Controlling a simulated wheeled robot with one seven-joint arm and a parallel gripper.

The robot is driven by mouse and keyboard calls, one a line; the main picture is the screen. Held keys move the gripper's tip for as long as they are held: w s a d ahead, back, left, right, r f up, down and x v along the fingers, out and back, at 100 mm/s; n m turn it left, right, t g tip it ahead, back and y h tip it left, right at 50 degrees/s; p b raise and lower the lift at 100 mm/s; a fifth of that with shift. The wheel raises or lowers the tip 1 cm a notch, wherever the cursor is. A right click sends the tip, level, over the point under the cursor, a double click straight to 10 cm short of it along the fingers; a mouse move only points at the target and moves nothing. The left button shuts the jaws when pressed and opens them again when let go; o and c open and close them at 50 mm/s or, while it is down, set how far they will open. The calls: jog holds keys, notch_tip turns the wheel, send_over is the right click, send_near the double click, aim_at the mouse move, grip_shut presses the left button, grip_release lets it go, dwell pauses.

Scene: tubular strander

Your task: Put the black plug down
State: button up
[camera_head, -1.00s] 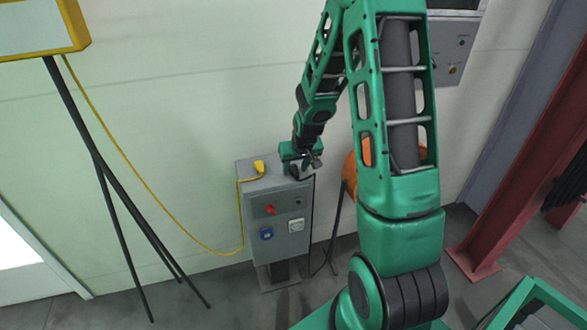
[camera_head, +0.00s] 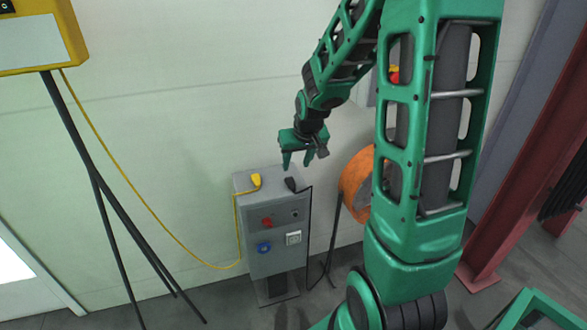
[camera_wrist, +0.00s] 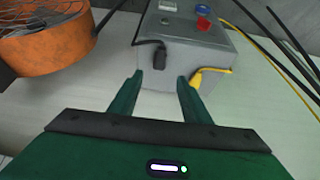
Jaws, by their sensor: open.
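The black plug (camera_head: 290,184) lies on top of the grey socket box, near its right edge, with its black cable running down the box's right side. It also shows in the wrist view (camera_wrist: 160,56), apart from my fingers. My green gripper (camera_head: 296,165) is open and empty, raised above the box top near the plug. In the wrist view its two fingers (camera_wrist: 158,80) are spread with nothing between them.
The grey box (camera_head: 272,216) carries a yellow plug (camera_head: 256,180), a red switch (camera_head: 267,222) and a blue socket (camera_head: 263,247). A yellow cable (camera_head: 135,195) runs left to a stand. An orange reel (camera_head: 356,182) stands right of the box.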

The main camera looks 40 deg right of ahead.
jog(key=s+a+r+m+g, duration=0.1)
jog(key=s+r+g, duration=0.1)
jog(key=s, duration=1.3)
jog(key=s+a+r+m+g+y, duration=0.1)
jog(key=s+r, duration=0.4)
jog(key=s, duration=1)
jog(key=shift+s+a+r+m+g+y, duration=0.3)
jog(key=shift+a+m+g, duration=0.3)
jog(key=shift+g, duration=0.3)
jog(key=shift+w+f, duration=0.25)
jog(key=shift+w, duration=0.4)
